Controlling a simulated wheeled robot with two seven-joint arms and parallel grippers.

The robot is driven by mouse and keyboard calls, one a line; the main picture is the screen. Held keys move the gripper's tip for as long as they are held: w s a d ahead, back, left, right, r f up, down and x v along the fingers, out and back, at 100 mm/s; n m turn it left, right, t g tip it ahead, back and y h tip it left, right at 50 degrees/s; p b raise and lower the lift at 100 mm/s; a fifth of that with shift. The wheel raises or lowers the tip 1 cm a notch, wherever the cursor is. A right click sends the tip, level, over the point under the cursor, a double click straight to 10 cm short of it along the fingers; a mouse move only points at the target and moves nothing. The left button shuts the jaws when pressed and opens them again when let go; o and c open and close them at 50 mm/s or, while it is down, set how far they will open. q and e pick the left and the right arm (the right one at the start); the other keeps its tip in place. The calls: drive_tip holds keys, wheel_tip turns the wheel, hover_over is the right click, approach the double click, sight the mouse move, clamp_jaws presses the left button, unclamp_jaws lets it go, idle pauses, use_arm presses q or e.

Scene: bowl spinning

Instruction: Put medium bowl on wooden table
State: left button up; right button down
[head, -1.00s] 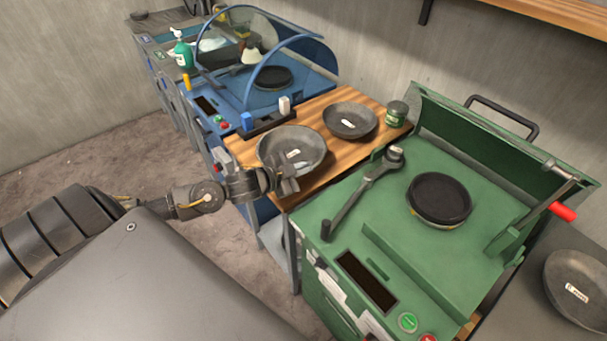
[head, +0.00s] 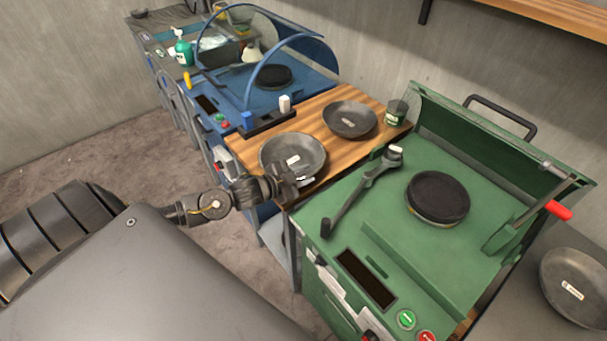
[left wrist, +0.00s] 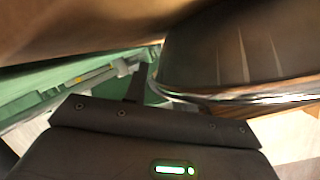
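A grey bowl (head: 306,146) with a white label is at the front left of the wooden table (head: 309,114). It looks level and close to the table top. A second, darker bowl (head: 350,119) stands behind it to the right. A third grey bowl (head: 574,286) is on the grey surface at far right. The labels are too small to read. My left gripper (head: 291,185) is at the near rim of the front bowl. In the left wrist view a dark bowl side (left wrist: 225,50) fills the upper right. Whether the fingers grip the rim is unclear. My right gripper is out of view.
A green machine (head: 400,250) with a dark round plate and a wrench-like handle stands right of the table. A blue machine (head: 300,89) is behind on the left. A green jar (head: 396,112) stands at the table's back right corner.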

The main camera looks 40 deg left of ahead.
use_arm(q)
drive_tip(key=shift+r, duration=0.1)
drive_tip(key=b+v, duration=0.1)
drive_tip(key=v, duration=1.1)
drive_tip(key=shift+b, duration=0.3)
